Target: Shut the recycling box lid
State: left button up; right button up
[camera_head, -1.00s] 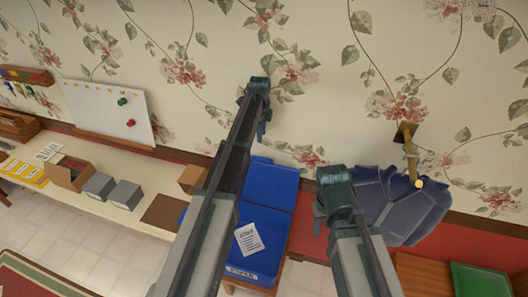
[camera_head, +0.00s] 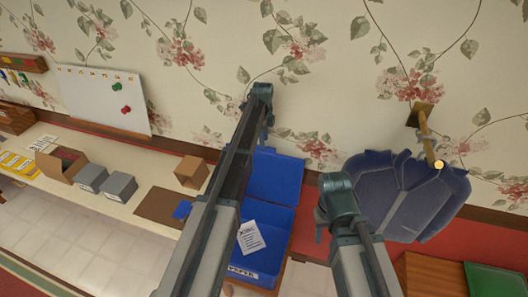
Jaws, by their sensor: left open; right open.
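The blue recycling box (camera_head: 262,262) is in the lower middle of the head view, with "PAPER" on its front. Its blue lid (camera_head: 276,176) stands raised at the back, against the wall side, so the box is open. A white printed sheet (camera_head: 251,238) shows in the box. My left arm crosses in front of the box and hides its left part. My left gripper (camera_head: 266,122) is open, above and beyond the lid's top left corner in the picture. My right gripper (camera_head: 322,222) is open, just right of the box. Neither gripper visibly touches the lid.
A long shelf on the left holds grey boxes (camera_head: 120,186), an open carton (camera_head: 62,164) and a small brown box (camera_head: 191,171). A green item (camera_head: 495,279) sits at lower right.

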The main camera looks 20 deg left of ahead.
pick_arm(q)
notch_tip(320, 180, down, 3)
jog(key=shift+w+f+b, duration=0.1)
jog(key=shift+f+b, duration=0.1)
jog(key=shift+b, duration=0.95)
pick_arm(e)
notch_tip(320, 180, down, 3)
jog(key=shift+f, duration=0.15)
pick_arm(q)
jog(key=shift+r, duration=0.1)
grip_shut()
